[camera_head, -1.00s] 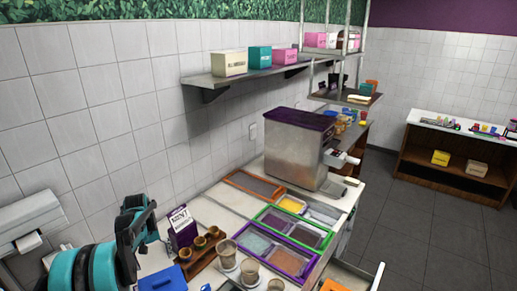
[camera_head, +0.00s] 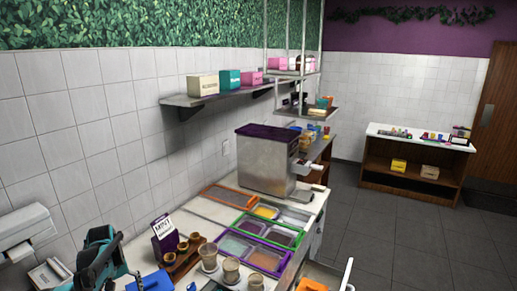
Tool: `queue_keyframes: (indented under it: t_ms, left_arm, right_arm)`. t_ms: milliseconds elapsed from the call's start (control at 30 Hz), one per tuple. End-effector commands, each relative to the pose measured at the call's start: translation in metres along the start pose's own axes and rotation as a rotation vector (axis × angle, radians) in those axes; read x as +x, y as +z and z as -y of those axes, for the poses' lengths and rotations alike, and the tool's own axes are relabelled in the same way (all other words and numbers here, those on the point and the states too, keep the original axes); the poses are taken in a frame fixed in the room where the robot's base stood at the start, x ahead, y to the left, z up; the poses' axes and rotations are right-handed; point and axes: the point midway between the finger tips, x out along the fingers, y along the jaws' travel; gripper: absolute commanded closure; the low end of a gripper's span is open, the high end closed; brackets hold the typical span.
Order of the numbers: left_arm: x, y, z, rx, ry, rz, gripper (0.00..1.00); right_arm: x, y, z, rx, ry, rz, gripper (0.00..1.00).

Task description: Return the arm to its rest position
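Part of my teal and black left arm (camera_head: 98,262) shows at the bottom left, beside the near end of the white counter. I cannot make out any gripper fingers on it. My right arm and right gripper do not show. The arm stands apart from the purple sign (camera_head: 166,234) and the wooden holder with small brown cups (camera_head: 184,256) to its right.
The counter holds topping trays in orange (camera_head: 228,199), green and purple frames (camera_head: 237,241). Several clear cups (camera_head: 209,258) stand at the front, near a blue item (camera_head: 150,281). A steel machine (camera_head: 264,170) stands behind. The floor (camera_head: 400,225) at right is clear.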

Motion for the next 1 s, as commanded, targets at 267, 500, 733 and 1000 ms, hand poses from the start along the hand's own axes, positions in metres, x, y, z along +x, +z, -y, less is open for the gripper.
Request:
queue_keyframes:
  t_ms: [267, 500, 733, 1000]
  left_arm:
    - [-0.011, 0.021, -0.019, 0.051, 0.009, -0.043, 0.15]
    - [-0.026, 0.055, -0.043, 0.126, 0.025, -0.107, 0.15]
    - [-0.035, 0.124, -0.072, 0.253, 0.057, -0.215, 0.15]
    - [-0.013, 0.235, -0.093, 0.443, 0.119, -0.381, 0.15]
  right_arm:
    - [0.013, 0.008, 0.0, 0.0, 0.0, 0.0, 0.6]
    - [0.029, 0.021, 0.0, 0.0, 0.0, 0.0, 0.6]
    - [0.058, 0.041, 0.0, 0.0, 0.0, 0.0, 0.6]
    - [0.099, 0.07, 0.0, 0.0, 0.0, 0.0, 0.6]
